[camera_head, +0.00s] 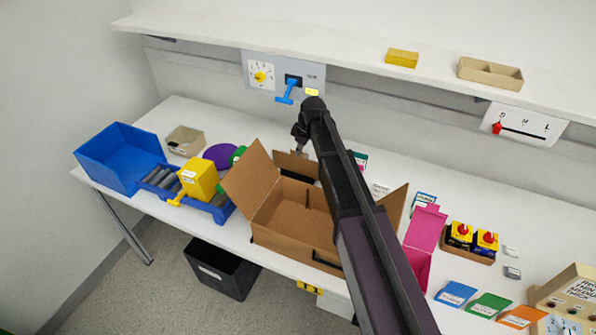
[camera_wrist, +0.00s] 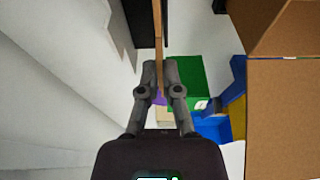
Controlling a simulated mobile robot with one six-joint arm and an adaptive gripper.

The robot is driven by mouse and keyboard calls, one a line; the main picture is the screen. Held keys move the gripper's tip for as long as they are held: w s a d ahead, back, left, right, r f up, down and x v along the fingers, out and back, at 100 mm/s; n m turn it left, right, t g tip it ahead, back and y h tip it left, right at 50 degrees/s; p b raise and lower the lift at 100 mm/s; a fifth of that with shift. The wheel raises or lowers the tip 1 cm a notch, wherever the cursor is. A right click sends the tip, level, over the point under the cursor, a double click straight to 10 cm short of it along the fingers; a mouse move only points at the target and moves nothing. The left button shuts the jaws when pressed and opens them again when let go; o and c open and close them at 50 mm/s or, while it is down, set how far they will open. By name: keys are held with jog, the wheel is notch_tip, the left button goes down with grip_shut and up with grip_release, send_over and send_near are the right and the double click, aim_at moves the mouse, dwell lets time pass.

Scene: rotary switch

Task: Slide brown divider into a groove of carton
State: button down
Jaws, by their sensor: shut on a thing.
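The brown carton (camera_head: 290,238) stands open on the white table, its flaps spread outward. Inner walls show inside it, but my arm hides its right part. The brown divider (camera_head: 297,160) is upright behind the carton, by a black piece (camera_head: 298,177). In the wrist view the divider (camera_wrist: 157,30) shows edge-on as a thin strip, with black on both sides of it. My gripper (camera_wrist: 160,66) is shut on the near end of the divider. In the head view my gripper (camera_head: 300,148) is just above the divider. Part of the carton (camera_wrist: 285,110) fills the wrist view's right side.
A blue bin (camera_head: 118,157), a yellow box (camera_head: 199,178) and a green item (camera_head: 238,154) lie left of the carton. A pink box (camera_head: 424,240) stands to its right. A shelf (camera_head: 350,45) overhangs the table's back, with a blue-handled switch (camera_head: 288,90) below it.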

jog(key=shift+a+p+v, duration=0.2)
jog(key=shift+p+v, duration=0.55)
jog(key=shift+v, duration=0.1)
jog(key=shift+a+p+v, duration=0.15)
jog(key=shift+p+v, duration=0.55)
jog(key=shift+v, duration=0.1)
jog(key=shift+w+r, duration=0.15)
jog(key=shift+r, duration=0.05)
jog(key=shift+s+d+r+n+p, duration=0.2)
jog(key=shift+d+r+n+p, duration=0.1)
jog(key=shift+r+n+p, duration=0.25)
jog(key=s+d+r+n+g+p, duration=0.3)
jog(key=s+r+n+p, duration=0.6)
jog(key=s+n, duration=0.2)
jog(key=shift+s+n+h, duration=0.15)
jog(key=shift+n+h, duration=0.25)
jog(key=shift+n, duration=0.75)
jog(key=shift+s, duration=0.1)
